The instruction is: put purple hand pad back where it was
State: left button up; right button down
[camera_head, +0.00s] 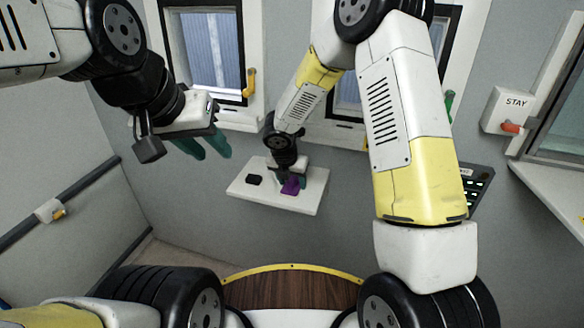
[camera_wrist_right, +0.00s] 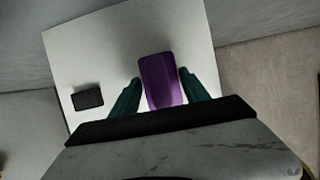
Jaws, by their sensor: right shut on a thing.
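The purple hand pad (camera_head: 291,186) is at the small white wall shelf (camera_head: 308,199), in the middle of the head view. It also shows in the right wrist view (camera_wrist_right: 160,80), between the two green fingers of my right gripper (camera_wrist_right: 158,92). My right gripper (camera_head: 284,177) is shut on the pad, low over the shelf. I cannot tell whether the pad touches the shelf. My left gripper (camera_head: 206,147) is up at the left, in front of the wall and away from the shelf. Its green fingers are apart and nothing shows between them.
A small black block (camera_head: 254,180) lies on the shelf left of the pad, also seen in the right wrist view (camera_wrist_right: 88,97). Windows with yellow and green handles line the wall. A STAY box (camera_head: 507,109) with a red lever is at the right. A dark keypad (camera_head: 477,186) sits behind my right arm.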

jog(key=c, duration=0.5)
grip_release()
jog(key=v, duration=1.2)
jog(key=s+d+r+m, duration=1)
jog(key=d+r+m, duration=0.3)
jog(key=m, duration=0.3)
jog(key=shift+s+d+r+m+t+y, duration=0.4)
jog(key=shift+s+r+m+y, duration=0.3)
jog(key=shift+s+m, duration=1.6)
jog(key=shift+s+d+r+m+t+y, duration=0.25)
jog(key=shift+s+d+r+m+y, duration=0.5)
jog(key=shift+s+m, duration=1.6)
jog(key=shift+s+d+r+m+t+y, duration=0.25)
jog(key=shift+s+r+m, duration=0.95)
jog(key=shift+m, duration=1.95)
